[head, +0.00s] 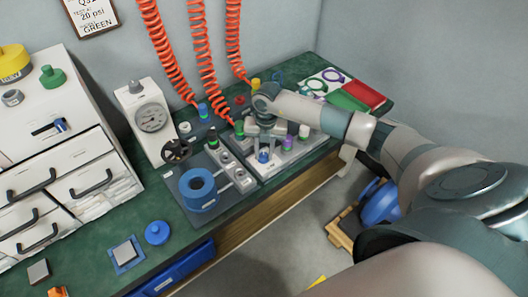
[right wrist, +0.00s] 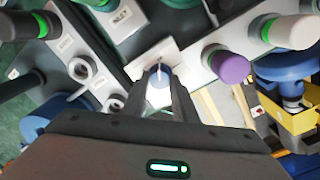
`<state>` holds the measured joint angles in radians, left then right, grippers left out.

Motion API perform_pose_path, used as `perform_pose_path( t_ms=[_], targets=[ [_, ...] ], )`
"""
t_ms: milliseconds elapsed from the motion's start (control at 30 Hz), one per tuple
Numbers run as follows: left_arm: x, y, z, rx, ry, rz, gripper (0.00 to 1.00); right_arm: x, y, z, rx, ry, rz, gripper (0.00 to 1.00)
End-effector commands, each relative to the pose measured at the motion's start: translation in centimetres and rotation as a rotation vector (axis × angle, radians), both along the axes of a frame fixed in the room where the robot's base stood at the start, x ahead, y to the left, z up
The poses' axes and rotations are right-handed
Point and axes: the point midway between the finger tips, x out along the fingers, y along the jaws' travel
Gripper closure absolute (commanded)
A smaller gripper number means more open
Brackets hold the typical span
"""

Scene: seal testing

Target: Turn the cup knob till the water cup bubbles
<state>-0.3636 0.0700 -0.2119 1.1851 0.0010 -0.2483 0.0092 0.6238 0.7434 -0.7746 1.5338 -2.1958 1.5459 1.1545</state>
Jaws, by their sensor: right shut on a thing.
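My right gripper (head: 264,147) points down over the right-hand panel. In the right wrist view my right gripper (right wrist: 160,92) has its two fingers closed on a small blue knob (right wrist: 157,73) with a white pointer line. The knob (head: 263,157) also shows in the head view, just below the fingers. A blue round cup (head: 199,196) stands on the grey panel to the left. Its inside is too small to read, and I see no clear bubbles. My left gripper is out of view.
A gauge (head: 151,117) and a black handwheel (head: 176,150) stand left of the panels. Green-banded posts and a purple-capped post (right wrist: 230,67) stand close around the gripper. Orange coiled hoses (head: 205,60) hang behind. A blue lid (head: 157,232) lies at the front.

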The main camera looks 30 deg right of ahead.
Motion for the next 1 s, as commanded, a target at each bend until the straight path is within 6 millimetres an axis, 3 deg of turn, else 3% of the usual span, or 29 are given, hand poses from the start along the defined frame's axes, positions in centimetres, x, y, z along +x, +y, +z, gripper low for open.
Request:
perform_pose_path(
  t_ms=[133,167,200,233,667,867,1000],
  targets=[
    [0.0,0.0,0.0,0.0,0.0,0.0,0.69,0.1,0.0,0.1,-0.001,-0.003,0.0,0.97],
    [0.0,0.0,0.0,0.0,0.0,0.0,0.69,0.1,0.0,0.1,0.0,-0.004,0.0,0.67],
    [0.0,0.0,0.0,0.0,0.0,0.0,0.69,0.1,0.0,0.1,-0.001,-0.003,0.0,0.57],
    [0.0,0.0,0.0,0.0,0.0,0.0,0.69,0.1,0.0,0.1,0.0,-0.002,0.001,0.55],
    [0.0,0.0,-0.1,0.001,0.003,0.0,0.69,0.1,-0.1,0.5,0.0,-0.001,0.001,0.55],
    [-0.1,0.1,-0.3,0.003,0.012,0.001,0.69,0.1,-0.1,2.3,0.0,-0.004,0.001,0.55],
    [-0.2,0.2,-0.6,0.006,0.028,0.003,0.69,0.1,-0.2,4.6,0.001,-0.006,0.001,0.55]
  ],
)
